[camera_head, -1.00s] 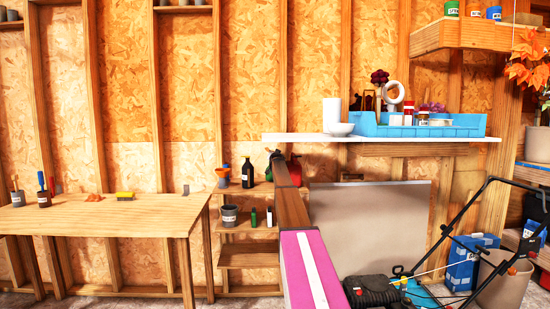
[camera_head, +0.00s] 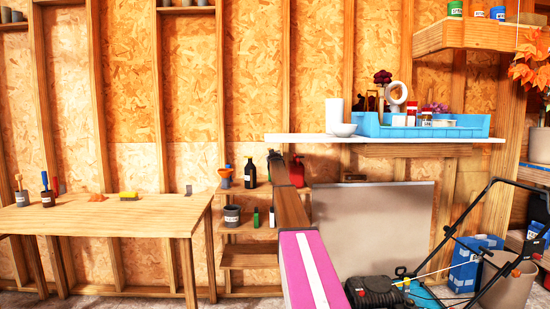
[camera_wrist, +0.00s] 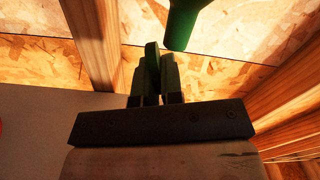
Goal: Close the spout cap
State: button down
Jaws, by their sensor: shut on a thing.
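In the wrist view my gripper (camera_wrist: 154,72) has its two fingers close together, shut on a thin dark green piece (camera_wrist: 152,52) that sticks out beyond the fingertips. This piece may be the spout cap, but I cannot tell for sure. A larger smooth green part (camera_wrist: 184,22) shows just right of and beyond the fingers, cut off by the top edge. It looks like part of a spout or container. In the head view my arm hides my gripper, and no cap can be made out.
A small shelf unit (camera_head: 250,257) holds a black bottle (camera_head: 249,173), another dark bottle (camera_head: 275,166) and a red container (camera_head: 297,171). A white shelf (camera_head: 300,138) bears a blue tray (camera_head: 440,131). A workbench (camera_head: 120,215) stands left and a mower (camera_head: 378,292) lower right.

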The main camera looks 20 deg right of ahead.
jog(key=shift+w+a+f+n, duration=0.1)
jog(key=shift+a+f+n, duration=0.2)
jog(key=shift+n, duration=0.8)
jog(key=shift+w+a+f+n, duration=0.1)
jog(key=shift+a+n, duration=0.25)
jog(key=shift+n, duration=0.75)
jog(key=c, duration=1.3)
grip_release()
jog(key=shift+o, duration=0.2)
jog(key=shift+s, duration=0.15)
jog(key=v, duration=1)
jog(key=shift+s+a, duration=0.15)
jog(key=shift+s, duration=0.1)
